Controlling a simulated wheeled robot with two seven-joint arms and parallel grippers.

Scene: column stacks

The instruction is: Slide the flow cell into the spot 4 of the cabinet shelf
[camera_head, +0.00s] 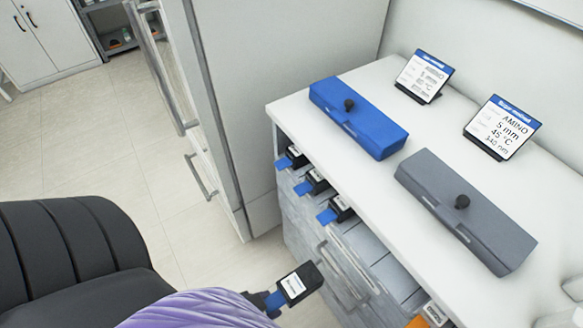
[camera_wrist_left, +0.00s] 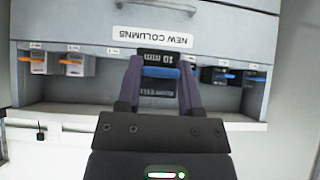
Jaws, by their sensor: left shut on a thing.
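The flow cell (camera_head: 298,284), a black block with a white label and a blue end, is held in the air in front of the cabinet. My left gripper (camera_head: 269,303) is shut on its blue end. In the left wrist view, the purple fingers close around the flow cell (camera_wrist_left: 158,84), which shows "10 mm" text upside down and a blue bar. The cabinet shelf (camera_wrist_left: 107,90) lies behind it, with several units in its row. The spots directly behind the flow cell are partly hidden, and spot 4 cannot be made out. My right gripper is not in view.
Black units with blue ends (camera_head: 313,182) and orange ones (camera_head: 433,314) sit in the shelf. A drawer labelled "NEW COLUMNS" (camera_wrist_left: 153,36) has handles (camera_head: 345,268) that stick out. Blue (camera_head: 357,117) and grey (camera_head: 466,218) boxes stand on top. A black chair (camera_head: 70,245) is at left.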

